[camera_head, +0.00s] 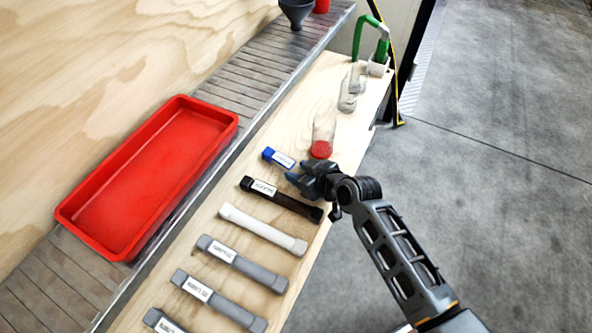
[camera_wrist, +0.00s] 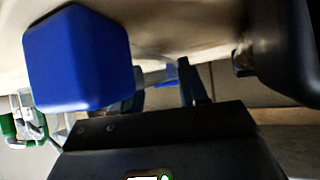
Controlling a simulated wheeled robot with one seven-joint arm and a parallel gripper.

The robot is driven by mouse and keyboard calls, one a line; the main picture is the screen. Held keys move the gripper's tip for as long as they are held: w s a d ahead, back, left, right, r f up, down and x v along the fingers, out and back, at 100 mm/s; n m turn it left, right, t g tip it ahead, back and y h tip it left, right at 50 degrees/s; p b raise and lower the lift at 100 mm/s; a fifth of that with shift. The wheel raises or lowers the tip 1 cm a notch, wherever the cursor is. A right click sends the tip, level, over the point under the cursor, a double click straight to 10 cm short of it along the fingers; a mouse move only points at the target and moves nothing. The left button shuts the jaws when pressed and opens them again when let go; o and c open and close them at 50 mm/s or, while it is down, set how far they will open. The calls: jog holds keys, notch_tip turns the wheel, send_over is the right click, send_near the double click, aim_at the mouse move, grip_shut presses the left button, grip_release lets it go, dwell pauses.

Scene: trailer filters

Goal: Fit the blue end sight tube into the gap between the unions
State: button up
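The blue end sight tube (camera_head: 278,157), with a white label, lies on the wooden board in the head view, below the red-based clear cup. My gripper (camera_head: 303,178) is at its right end and hides that part. In the wrist view a large blue end block (camera_wrist: 78,62) fills the upper left, close to the camera. My gripper's dark fingers (camera_wrist: 160,90) show beyond it, with a small blue piece between them. Whether they touch or grip the tube cannot be told. The pale unions (camera_head: 352,88) are at the board's far end, below a green pipe; their gap is unclear.
A dark labelled tube (camera_head: 280,198), a white tube (camera_head: 262,229) and several grey tubes lie in a row nearer me. The clear cup (camera_head: 323,133) stands between the tube and the unions. A red tray (camera_head: 82,228) is left. Open floor lies right.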

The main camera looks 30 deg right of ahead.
grip_shut()
jog(key=shift+r, duration=0.1)
